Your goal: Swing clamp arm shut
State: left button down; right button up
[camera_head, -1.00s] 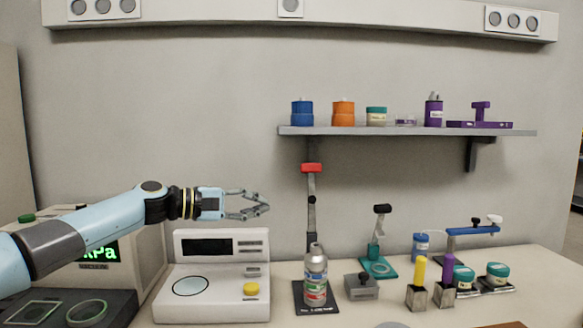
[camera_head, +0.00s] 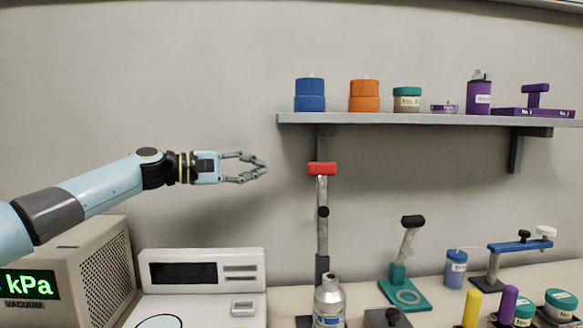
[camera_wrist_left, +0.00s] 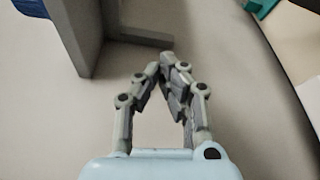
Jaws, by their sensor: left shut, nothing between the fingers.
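My left gripper (camera_head: 264,167) is shut and empty, held in the air left of a tall grey lever with a red tip (camera_head: 322,169). A gap shows between the fingertips and the red tip. This lever stands upright behind a silver bottle (camera_head: 329,300). A teal stand (camera_head: 402,291) at the right has a tilted grey lever with a black tip (camera_head: 413,222). Which lever is the clamp arm is not marked. The left wrist view shows the fingers (camera_wrist_left: 165,70) with tips together and nothing between them. My right gripper is not in view.
A wall shelf (camera_head: 420,119) with jars and purple items is above and right of the gripper. Below it stand a white instrument (camera_head: 203,275) and a vacuum unit (camera_head: 70,270). A blue arm on a post (camera_head: 515,246) is at the far right.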

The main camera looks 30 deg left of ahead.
pick_arm(q)
jog(key=w+d+p, duration=0.4)
jog(key=w+d, duration=0.1)
jog(key=d, duration=0.3)
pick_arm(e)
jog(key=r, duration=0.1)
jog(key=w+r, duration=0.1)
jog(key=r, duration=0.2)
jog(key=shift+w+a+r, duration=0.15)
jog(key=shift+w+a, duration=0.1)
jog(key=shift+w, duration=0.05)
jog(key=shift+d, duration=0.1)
